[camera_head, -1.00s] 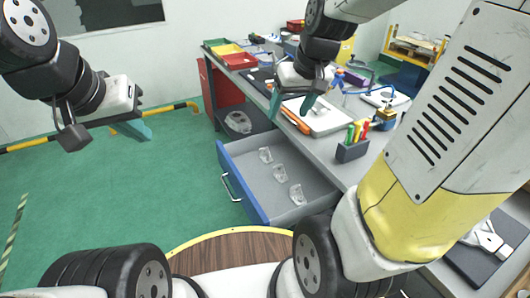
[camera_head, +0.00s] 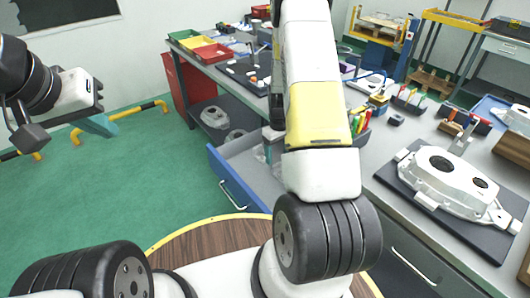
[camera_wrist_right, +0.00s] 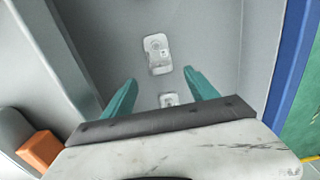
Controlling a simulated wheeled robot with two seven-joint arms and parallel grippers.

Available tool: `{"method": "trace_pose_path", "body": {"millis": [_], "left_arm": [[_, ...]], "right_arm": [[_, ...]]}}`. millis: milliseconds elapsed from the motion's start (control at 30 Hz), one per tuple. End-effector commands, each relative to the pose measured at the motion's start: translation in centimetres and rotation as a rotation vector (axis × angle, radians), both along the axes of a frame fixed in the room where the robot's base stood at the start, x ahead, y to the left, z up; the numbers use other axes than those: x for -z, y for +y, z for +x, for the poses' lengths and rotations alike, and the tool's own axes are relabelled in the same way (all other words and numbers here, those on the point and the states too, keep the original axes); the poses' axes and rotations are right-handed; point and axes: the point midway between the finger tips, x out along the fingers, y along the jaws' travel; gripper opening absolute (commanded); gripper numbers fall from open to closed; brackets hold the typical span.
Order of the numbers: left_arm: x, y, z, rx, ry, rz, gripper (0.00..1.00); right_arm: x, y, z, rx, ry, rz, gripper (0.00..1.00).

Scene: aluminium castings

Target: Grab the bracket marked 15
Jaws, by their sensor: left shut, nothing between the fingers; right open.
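Pale metal brackets lie on the grey floor of the open blue-fronted drawer (camera_head: 238,182). In the right wrist view one bracket (camera_wrist_right: 157,54) lies just beyond the fingertips. A second bracket (camera_wrist_right: 169,100) shows between the fingers, partly covered by the gripper body. My left gripper (camera_head: 98,125) is shut and empty, over the green floor at left.
The bench beside the drawer holds a large casting (camera_head: 450,182) on a dark mat, a pen holder (camera_head: 360,122) and small tools. Coloured trays (camera_head: 212,52) stand at the far end. Castings (camera_head: 214,118) lie on the shelf below. The drawer walls stand close around the right gripper.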

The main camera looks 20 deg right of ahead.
Motion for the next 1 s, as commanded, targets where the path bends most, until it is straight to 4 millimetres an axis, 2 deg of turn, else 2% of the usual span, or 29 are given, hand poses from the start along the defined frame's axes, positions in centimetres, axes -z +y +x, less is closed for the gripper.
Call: {"method": "trace_pose_path", "body": {"millis": [433,567,767,1000], "left_arm": [[0.0,0.0,0.0,0.000,0.000,0.000,0.00],[0.0,0.0,0.0,0.000,0.000,0.000,0.00],[0.0,0.0,0.0,0.000,0.000,0.000,0.00],[0.0,0.0,0.0,0.000,0.000,0.000,0.00]], "right_arm": [[5.9,0.2,0.1,0.002,0.003,0.001,0.67],[6.7,0.2,0.2,0.001,-0.001,0.001,0.67],[6.7,0.2,0.2,0.001,-0.001,0.001,0.67],[6.6,0.2,0.2,0.002,-0.001,0.001,0.20]]}}
